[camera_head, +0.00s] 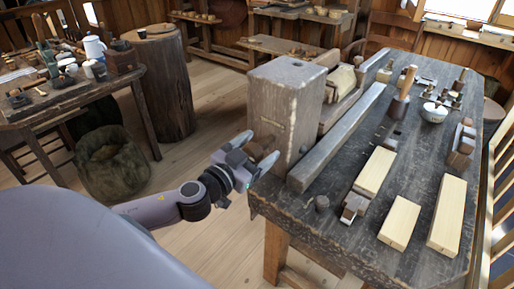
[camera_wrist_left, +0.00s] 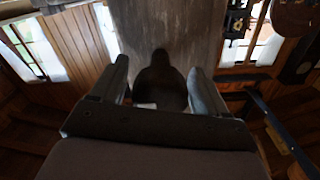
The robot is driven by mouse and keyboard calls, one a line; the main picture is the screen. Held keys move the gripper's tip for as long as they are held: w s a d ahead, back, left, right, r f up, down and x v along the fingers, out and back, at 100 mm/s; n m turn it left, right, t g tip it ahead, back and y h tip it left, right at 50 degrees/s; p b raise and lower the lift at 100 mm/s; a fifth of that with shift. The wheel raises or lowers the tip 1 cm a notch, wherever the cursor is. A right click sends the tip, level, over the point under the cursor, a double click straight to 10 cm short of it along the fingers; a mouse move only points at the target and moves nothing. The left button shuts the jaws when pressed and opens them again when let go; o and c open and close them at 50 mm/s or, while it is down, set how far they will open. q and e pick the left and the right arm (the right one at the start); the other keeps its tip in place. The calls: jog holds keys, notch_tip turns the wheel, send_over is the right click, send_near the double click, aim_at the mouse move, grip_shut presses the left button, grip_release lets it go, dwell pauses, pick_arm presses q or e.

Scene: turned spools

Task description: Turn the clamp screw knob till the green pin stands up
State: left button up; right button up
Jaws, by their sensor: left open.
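The clamp screw knob (camera_wrist_left: 160,82) is a dark rounded shape in the left wrist view, in front of the upright wooden block (camera_wrist_left: 160,24). In the head view the knob (camera_head: 262,144) is brown and partly hidden, at the left face of the block (camera_head: 285,98) on the workbench. My left gripper (camera_head: 256,150) is open, with one finger on each side of the knob. Its fingers also show in the wrist view (camera_wrist_left: 159,72), with dark gaps beside the knob; I cannot tell whether they touch it. I cannot make out the green pin. My right gripper is not in view.
The workbench (camera_head: 345,240) holds a long rail (camera_head: 340,135), pale wooden blocks (camera_head: 447,215), a white bowl (camera_head: 434,112) and an upright wooden-handled tool (camera_head: 403,82). A tool table (camera_head: 75,98), a stump (camera_head: 165,85) and a sack (camera_head: 112,162) stand left.

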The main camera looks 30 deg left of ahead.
pick_arm(q)
jog(key=c, duration=1)
jog(key=shift+c, duration=0.2)
